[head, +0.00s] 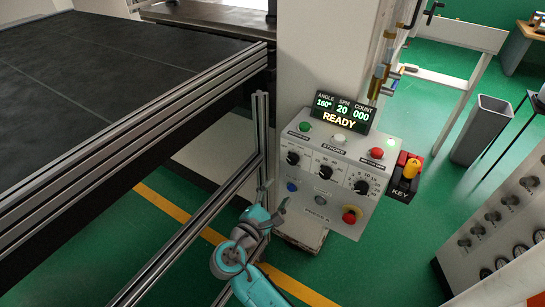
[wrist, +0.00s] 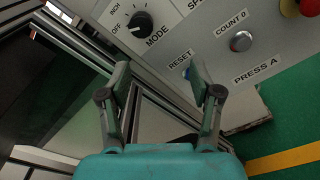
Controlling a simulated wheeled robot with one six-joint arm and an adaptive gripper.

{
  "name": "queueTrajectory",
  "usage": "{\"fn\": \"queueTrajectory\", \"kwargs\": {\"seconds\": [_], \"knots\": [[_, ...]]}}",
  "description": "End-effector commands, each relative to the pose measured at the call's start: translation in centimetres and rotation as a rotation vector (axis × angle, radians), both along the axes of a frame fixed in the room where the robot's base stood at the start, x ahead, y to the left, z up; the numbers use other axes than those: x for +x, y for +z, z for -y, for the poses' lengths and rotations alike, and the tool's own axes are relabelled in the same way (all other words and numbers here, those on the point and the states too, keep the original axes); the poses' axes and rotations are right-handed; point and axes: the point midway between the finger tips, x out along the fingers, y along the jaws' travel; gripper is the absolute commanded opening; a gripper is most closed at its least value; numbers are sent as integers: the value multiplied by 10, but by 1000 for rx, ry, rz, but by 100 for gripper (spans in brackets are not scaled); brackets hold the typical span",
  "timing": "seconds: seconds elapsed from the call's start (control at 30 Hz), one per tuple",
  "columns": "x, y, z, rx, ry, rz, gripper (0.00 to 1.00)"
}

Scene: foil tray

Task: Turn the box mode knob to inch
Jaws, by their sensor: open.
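The control box (head: 335,175) stands right of centre in the head view. Its mode knob (head: 292,158) is the black knob at the left of the row. In the wrist view the mode knob (wrist: 142,23) is near the top, with INCH and OFF printed to its left and MODE below right. A pale mark shows on its lower left, near the OFF side; its exact setting is hard to read. My gripper (head: 274,198) is at the box's lower left, below the knob. In the wrist view my gripper (wrist: 160,78) is open and empty, apart from the knob.
The blue reset button (wrist: 187,72) is partly hidden by my right finger. The count button (wrist: 241,41) lies right of it. A red stop button (head: 351,215) and a yellow key (head: 411,168) are at the box's right. A metal frame post (head: 261,140) stands close left.

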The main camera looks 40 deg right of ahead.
Motion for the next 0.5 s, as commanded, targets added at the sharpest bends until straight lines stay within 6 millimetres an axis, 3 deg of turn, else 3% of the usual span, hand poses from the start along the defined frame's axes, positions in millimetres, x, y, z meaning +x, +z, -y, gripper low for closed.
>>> {"fn": "queueTrajectory", "kwargs": {"seconds": [0.1, 0.27, 0.5], "knots": [[5, 18, -1, -36, -58, -13, 64], [7, 26, 2, -52, -86, -19, 64], [16, 25, 33, -51, -89, -20, 64]]}}
